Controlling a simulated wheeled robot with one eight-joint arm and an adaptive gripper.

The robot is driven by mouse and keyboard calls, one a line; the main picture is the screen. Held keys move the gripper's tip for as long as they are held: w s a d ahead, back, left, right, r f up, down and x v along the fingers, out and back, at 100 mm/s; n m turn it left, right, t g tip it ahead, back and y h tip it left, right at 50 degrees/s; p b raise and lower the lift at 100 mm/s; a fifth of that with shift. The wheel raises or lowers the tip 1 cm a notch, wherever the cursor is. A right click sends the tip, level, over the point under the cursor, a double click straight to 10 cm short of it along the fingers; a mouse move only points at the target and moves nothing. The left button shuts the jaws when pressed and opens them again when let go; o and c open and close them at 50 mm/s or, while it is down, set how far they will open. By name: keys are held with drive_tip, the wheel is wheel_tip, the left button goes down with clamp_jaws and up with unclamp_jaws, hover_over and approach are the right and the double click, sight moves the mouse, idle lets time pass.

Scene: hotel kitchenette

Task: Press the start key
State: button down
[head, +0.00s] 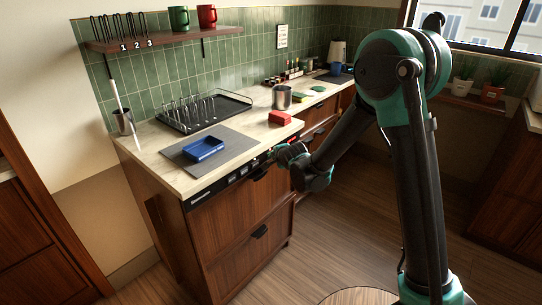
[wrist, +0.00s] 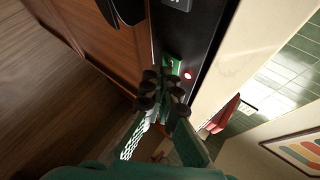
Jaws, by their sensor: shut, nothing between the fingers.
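A black control strip (head: 228,181) runs along the counter's front edge, above the wooden drawer fronts. In the wrist view the strip (wrist: 203,40) holds a small green key (wrist: 173,66) with a lit red light (wrist: 187,75) beside it. I cannot read a label on the green key. My gripper (head: 283,154) is at the strip's right part in the head view. In the wrist view my gripper (wrist: 162,80) has its dark fingertips together, empty, right by the green key and partly covering it. I cannot tell whether they touch it.
A red block (head: 279,118) and a metal pot (head: 282,98) stand on the counter above my gripper. A blue tray (head: 203,149) lies on a grey mat (head: 235,146). The floor in front is clear.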

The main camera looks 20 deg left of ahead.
idle(0.4)
drive_tip(key=shift+s+d, duration=0.25)
drive_tip(key=shift+d, duration=0.45)
drive_tip(key=d, duration=0.1)
drive_tip(key=s+d, duration=0.1)
drive_tip(key=d, duration=0.1)
drive_tip(key=s+d, duration=0.1)
drive_tip(key=shift+d, duration=0.3)
idle(0.6)
